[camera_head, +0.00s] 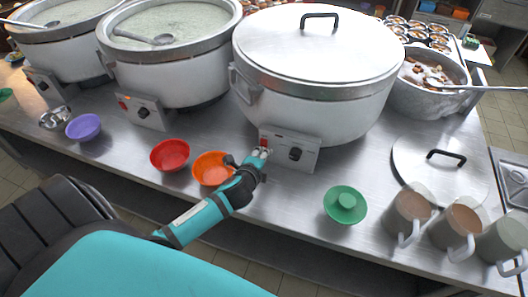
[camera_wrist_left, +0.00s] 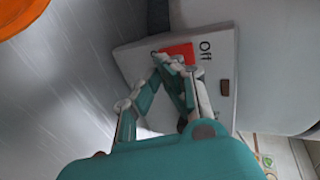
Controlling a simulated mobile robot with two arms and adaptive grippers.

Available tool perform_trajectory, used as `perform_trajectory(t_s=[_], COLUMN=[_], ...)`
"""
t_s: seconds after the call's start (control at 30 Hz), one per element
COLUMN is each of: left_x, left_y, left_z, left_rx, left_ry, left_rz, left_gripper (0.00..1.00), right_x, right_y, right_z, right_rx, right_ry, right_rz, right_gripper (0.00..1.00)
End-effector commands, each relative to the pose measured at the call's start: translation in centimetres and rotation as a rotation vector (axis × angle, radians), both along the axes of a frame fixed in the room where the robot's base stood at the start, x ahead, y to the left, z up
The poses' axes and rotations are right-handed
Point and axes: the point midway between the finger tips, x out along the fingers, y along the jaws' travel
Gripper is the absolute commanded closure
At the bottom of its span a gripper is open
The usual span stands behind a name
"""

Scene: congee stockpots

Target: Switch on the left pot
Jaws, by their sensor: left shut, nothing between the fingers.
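Three large white stockpots stand in a row in the head view: a leftmost one (camera_head: 75,61) cut by the frame edge, a middle one (camera_head: 180,75) with a ladle, and a lidded one (camera_head: 310,100). The lidded pot's control box (camera_head: 303,152) has a red switch (camera_head: 264,142) and a black knob (camera_head: 295,154). My left gripper (camera_head: 259,156) is shut and empty, its tips at that switch. In the left wrist view the tips (camera_wrist_left: 172,62) overlap the red switch (camera_wrist_left: 181,50), beside the word "Off". Contact cannot be told. My right gripper is not in view.
A red bowl (camera_head: 170,155) and an orange bowl (camera_head: 210,168) lie left of my gripper. A green bowl (camera_head: 345,204), a loose lid (camera_head: 415,172) and several mugs (camera_head: 409,212) stand to the right. A pan (camera_head: 428,98) of food stands behind the lid.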

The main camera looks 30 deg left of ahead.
Motion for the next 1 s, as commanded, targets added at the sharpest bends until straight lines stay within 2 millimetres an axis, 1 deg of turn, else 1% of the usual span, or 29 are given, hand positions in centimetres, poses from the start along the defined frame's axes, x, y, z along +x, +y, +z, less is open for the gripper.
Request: perform_trajectory(t_s=[0.1, 0.37, 0.47, 0.5, 0.77, 1.0], left_x=[0.3, 0.3, 0.8, 1.1, 1.0, 1.0], left_y=[0.0, 0.0, 0.2, 0.2, 0.2, 0.2], left_z=[0.0, 0.0, -0.1, -0.5, -0.2, 0.9], left_rx=[0.000, 0.000, 0.000, 0.002, 0.001, 0.002], left_ry=[-0.001, 0.000, 0.000, -0.005, -0.005, -0.007], left_rz=[-0.001, -0.001, 0.001, 0.001, 0.000, 0.000], left_gripper=[1.00, 1.00, 1.00, 1.00, 1.00, 1.00], right_x=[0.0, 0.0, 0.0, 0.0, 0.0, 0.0], right_y=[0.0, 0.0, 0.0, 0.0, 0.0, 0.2], right_z=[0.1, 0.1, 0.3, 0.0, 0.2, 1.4], right_rx=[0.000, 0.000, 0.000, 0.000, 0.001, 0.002], right_ry=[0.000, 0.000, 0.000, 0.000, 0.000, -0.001], right_rz=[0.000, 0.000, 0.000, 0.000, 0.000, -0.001], right_gripper=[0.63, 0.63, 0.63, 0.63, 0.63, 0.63])
